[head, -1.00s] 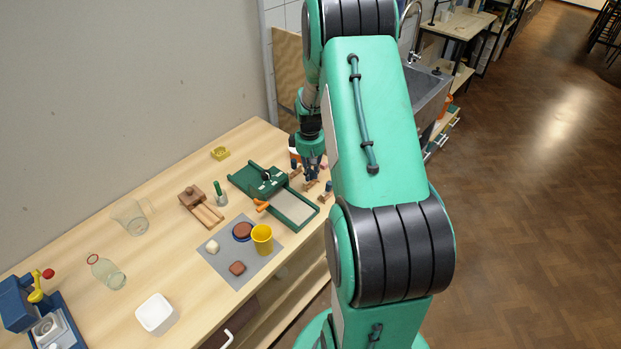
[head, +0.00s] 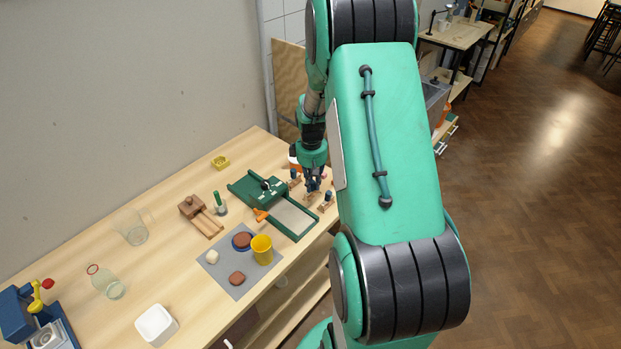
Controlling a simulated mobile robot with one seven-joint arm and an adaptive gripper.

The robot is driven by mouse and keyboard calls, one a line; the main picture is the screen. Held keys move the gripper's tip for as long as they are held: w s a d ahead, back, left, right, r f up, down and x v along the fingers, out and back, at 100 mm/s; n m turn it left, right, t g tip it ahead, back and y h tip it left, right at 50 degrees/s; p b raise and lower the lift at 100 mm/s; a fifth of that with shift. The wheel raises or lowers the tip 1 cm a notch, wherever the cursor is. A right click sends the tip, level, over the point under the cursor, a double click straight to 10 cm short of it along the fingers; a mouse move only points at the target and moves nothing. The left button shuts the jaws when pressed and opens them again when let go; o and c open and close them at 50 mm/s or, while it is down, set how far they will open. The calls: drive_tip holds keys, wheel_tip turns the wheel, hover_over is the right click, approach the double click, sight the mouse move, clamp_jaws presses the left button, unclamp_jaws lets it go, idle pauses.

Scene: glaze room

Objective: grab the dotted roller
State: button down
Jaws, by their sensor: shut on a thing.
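My gripper (head: 314,187) is at the far right end of the table, pointing down, partly beside my own arm. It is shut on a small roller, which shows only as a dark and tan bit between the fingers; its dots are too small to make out. A small wooden stand (head: 311,198) is just below the fingertips. Similar small dark-topped wooden pieces stand close by, one to the right (head: 326,203) and one to the left (head: 295,179).
A green tray-like device (head: 290,218) with an orange handle lies just left of the gripper. A yellow cup (head: 262,250) and clay pieces sit on a grey mat (head: 237,288). A wooden block tool (head: 193,206), glass jar (head: 131,228) and white dish (head: 156,324) are farther left.

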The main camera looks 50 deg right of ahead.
drive_tip(key=s+a+r, duration=0.1)
drive_tip(key=s+a, duration=0.6)
drive_tip(key=s, duration=0.2)
drive_tip(key=shift+a+p, duration=0.15)
drive_tip(key=shift+p, duration=0.25)
